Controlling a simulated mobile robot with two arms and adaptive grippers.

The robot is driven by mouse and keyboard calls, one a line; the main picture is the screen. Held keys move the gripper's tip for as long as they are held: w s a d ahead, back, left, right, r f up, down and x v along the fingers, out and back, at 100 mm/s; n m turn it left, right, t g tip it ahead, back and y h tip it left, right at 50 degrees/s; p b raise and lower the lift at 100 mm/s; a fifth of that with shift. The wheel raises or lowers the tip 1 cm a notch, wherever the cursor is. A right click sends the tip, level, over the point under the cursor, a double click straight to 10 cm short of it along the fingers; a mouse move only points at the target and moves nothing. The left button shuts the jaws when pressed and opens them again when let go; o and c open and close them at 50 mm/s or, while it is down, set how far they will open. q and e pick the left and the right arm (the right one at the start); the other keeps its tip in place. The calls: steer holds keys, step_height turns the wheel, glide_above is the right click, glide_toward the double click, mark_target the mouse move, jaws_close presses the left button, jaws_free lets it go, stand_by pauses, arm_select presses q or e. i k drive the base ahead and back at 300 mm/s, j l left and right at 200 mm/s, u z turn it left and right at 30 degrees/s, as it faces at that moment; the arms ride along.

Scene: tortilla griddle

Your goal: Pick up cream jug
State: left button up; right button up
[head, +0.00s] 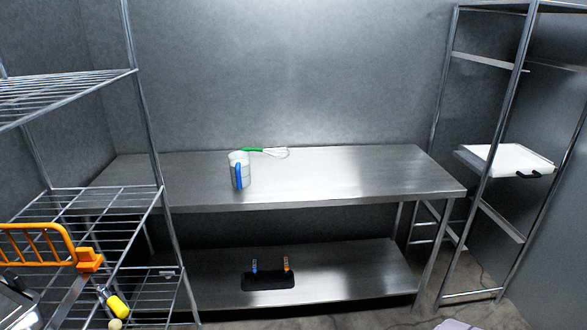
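A whitish jug with a blue handle (239,172), which I take as the cream jug, stands upright on the steel table (340,180), left of the middle and close to the front edge. The handle faces the front. A whisk with a green handle (265,152) lies just behind the jug and to its right; the handle end is close to the jug's rim. I cannot tell what is inside the jug. Neither of my grippers shows in the head view.
A wire shelf rack (120,200) stands at the left, with an orange barred object (38,243) and a yellow-handled tool (116,305) there. A black tray (268,281) with two small items sits on the table's lower shelf. A tall rack at right holds a white tray (508,161). The tabletop's right half is clear.

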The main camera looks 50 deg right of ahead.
mark_target(240, 161)
steer(key=z, duration=1.15)
steer(key=i+l, duration=0.15)
steer(key=i, duration=0.5)
steer(key=i+l+z, duration=0.1)
steer(key=i, duration=0.6)
steer(key=i+l, duration=0.15)
steer(key=i, duration=0.5)
